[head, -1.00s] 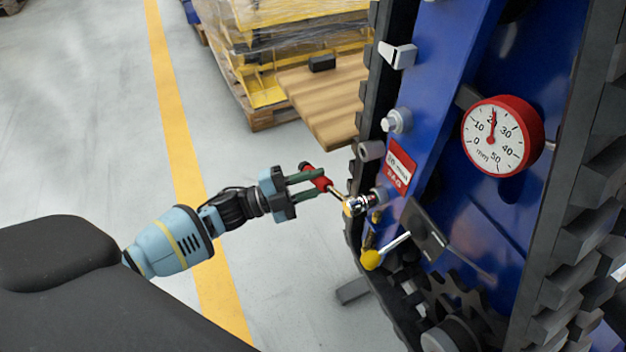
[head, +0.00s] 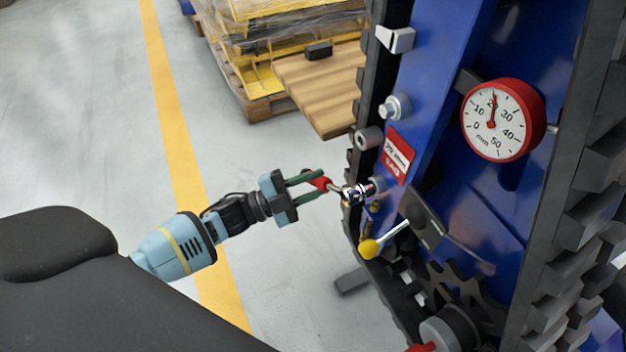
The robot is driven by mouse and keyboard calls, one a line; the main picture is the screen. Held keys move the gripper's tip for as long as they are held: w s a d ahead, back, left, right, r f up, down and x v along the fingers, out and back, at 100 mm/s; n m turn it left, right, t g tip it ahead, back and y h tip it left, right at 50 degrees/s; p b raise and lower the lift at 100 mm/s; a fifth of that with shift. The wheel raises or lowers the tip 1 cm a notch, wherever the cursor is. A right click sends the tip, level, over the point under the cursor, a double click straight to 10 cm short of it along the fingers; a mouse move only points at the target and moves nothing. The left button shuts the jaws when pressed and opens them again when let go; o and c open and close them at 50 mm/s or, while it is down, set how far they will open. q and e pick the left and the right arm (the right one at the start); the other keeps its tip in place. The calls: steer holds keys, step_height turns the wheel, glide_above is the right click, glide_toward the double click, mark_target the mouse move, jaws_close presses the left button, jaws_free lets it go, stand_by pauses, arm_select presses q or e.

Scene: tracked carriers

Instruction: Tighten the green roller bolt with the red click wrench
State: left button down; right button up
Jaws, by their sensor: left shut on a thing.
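My left gripper (head: 308,183) is shut on the red handle of the click wrench (head: 321,183), left of the blue carrier frame. The wrench's shiny metal head (head: 355,195) is at a bolt (head: 378,185) on the frame's edge, just below the red and white label. The head covers much of that bolt, and I cannot make out green on it. The dial gauge (head: 497,120) has a red rim, and its needle points near 20. My right gripper is not in view.
A grey bolt (head: 395,107) and a grey roller (head: 367,138) sit above the wrench. A yellow-knobbed lever (head: 369,249) sticks out below it. Black track links and a sprocket (head: 450,277) are close by. A pallet (head: 265,105) stands behind; the floor at left is clear.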

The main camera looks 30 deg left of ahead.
arm_select(q)
steer(key=shift+s+d+f+n+t, duration=0.25)
steer(key=shift+d+f+n+t, duration=0.15)
steer(key=shift+n, duration=0.4)
steer(key=shift+f, duration=0.1)
steer(key=shift+s+d+f+n, duration=0.35)
steer(key=shift+d+f+n, duration=0.05)
steer(key=shift+n, duration=0.3)
steer(key=shift+s+d+f+n+t+y, duration=0.4)
steer(key=shift+d+n+t, duration=0.1)
steer(key=shift+n, duration=0.2)
steer(key=shift+s+d+f+n, duration=0.3)
steer(key=shift+d+f+n, duration=0.1)
steer(key=shift+n, duration=0.4)
